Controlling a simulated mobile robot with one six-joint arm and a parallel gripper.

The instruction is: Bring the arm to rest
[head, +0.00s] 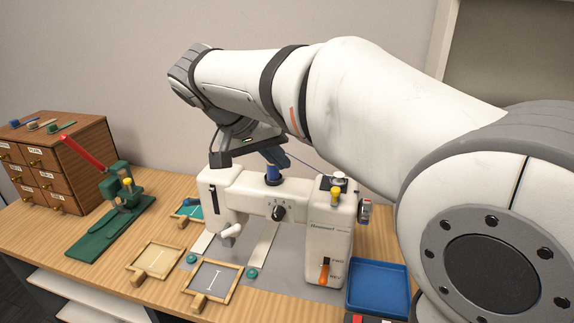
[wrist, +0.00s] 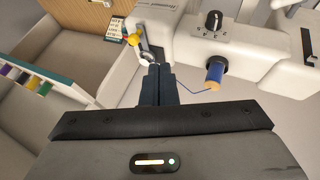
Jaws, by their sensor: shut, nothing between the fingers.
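My arm reaches from the right across the head view, above a white sewing machine (head: 247,192). My gripper (head: 279,160) is at its far end, pointing down over the top of the machine. Its dark fingers are closed together and empty in the wrist view (wrist: 159,68). A blue thread spool (head: 272,176) stands upright on the machine just below the gripper. In the wrist view the spool (wrist: 215,72) is to the right of the fingers, apart from them. A thin blue thread runs from the spool towards the fingers.
A wooden drawer cabinet (head: 88,150) and a green press with a red handle (head: 122,195) stand at the left. Small wooden frames (head: 211,280) lie before the machine. A blue tray (head: 378,288) is at the right.

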